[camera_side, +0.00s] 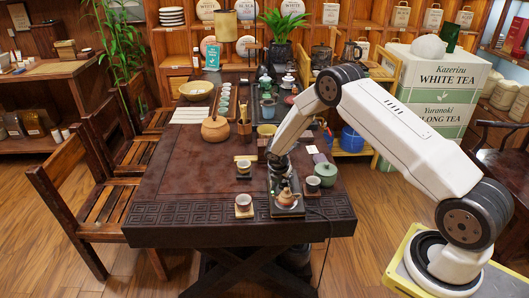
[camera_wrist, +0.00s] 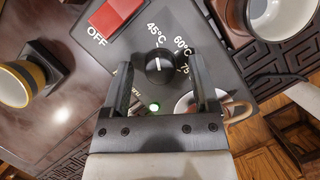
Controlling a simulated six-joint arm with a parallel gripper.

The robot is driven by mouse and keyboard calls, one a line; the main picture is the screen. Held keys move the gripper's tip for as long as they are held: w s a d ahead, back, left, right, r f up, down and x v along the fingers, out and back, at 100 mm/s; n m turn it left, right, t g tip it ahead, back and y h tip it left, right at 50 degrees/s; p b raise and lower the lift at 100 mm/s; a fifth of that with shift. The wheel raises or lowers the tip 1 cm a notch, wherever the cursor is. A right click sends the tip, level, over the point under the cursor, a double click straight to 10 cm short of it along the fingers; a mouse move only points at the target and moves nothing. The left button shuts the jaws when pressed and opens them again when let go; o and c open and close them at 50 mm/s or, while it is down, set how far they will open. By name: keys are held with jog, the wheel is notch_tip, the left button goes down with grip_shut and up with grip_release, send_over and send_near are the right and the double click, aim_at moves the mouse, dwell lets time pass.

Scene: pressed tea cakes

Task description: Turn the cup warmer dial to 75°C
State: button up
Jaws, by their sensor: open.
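The cup warmer is a dark panel (camera_wrist: 140,42) with white labels OFF, 45°C, 60°C and a partly covered 75. Its round black dial (camera_wrist: 160,68) carries a white mark that points roughly up toward 45°C. A red switch (camera_wrist: 114,13) lies near OFF, and a green light (camera_wrist: 155,106) is lit. My gripper (camera_wrist: 160,64) is open, with one finger on each side of the dial in the wrist view; whether either touches it I cannot tell. In the side view my gripper (camera_side: 278,163) is low over the warmer (camera_side: 275,205), and the dial is hidden.
A green lidded pot (camera_side: 326,174) stands right. The table's left middle is clear.

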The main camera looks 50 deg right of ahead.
jog(key=shift+f, duration=0.1)
grip_shut()
jog(key=shift+m, duration=0.5)
jog(key=m+g, duration=0.2)
jog(key=m, duration=0.3)
jog(key=shift+w+d, duration=0.1)
jog(key=m+g, duration=0.1)
jog(key=m, duration=0.1)
jog(key=m+g+y, duration=0.1)
jog(key=m, duration=0.2)
jog(key=shift+m, duration=0.3)
jog(key=m+y, duration=0.1)
jog(key=m, duration=0.2)
jog(key=m+g+y, duration=0.1)
jog(key=m, duration=0.2)
jog(key=shift+d+m+y, duration=0.1)
jog(key=shift+m+y, duration=0.2)
jog(key=m+y, duration=0.2)
jog(key=m, duration=0.3)
jog(key=shift+m, duration=0.4)
